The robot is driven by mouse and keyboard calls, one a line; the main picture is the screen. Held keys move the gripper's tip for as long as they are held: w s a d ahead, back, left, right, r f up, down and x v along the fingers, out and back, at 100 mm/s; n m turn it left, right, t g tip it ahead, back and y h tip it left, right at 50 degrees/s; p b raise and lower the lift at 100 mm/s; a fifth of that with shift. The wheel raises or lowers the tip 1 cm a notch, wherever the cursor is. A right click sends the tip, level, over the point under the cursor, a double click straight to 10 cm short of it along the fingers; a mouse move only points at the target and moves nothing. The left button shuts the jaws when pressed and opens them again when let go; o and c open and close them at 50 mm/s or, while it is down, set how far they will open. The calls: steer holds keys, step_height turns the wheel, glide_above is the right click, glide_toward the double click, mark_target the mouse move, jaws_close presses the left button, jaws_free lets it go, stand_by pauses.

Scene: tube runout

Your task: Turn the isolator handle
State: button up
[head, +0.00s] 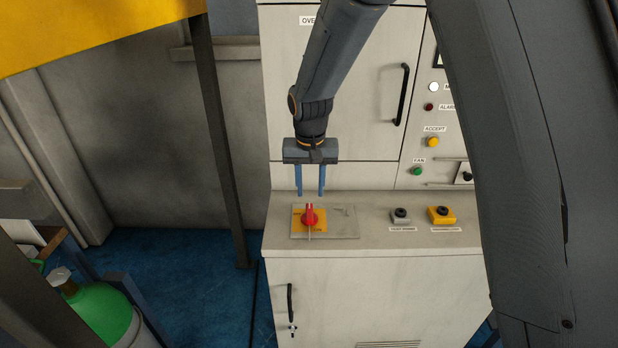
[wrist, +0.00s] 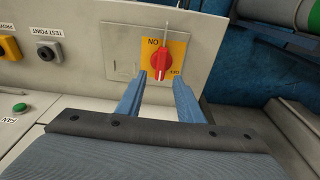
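The isolator handle (head: 309,216) is a red rotary knob on a yellow plate (head: 298,226), set in a grey panel on the cabinet's ledge. The handle appears to point toward the ON side, but I cannot tell for sure. My gripper (head: 310,194) hangs above and behind the handle, fingers down. The two blue fingers are apart with nothing between them. In the wrist view my gripper (wrist: 169,76) is also open and not touching the handle.
The cabinet door handle (head: 402,94) stands out above. A dark post (head: 220,140) and green cylinder (head: 98,312) are left.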

mark_target(310, 211)
steer(key=shift+w+a+f, duration=0.15)
steer(key=shift+f, duration=0.2)
steer(key=f+b, duration=0.1)
steer(key=f, duration=0.1)
steer(key=f+b, duration=0.2)
steer(key=w+f+b, duration=0.1)
steer(key=f+b, duration=0.1)
steer(key=f, duration=0.1)
steer(key=shift+f, duration=0.1)
steer(key=shift+c, duration=0.6)
steer(key=c, duration=0.7)
steer(key=shift+c, duration=0.2)
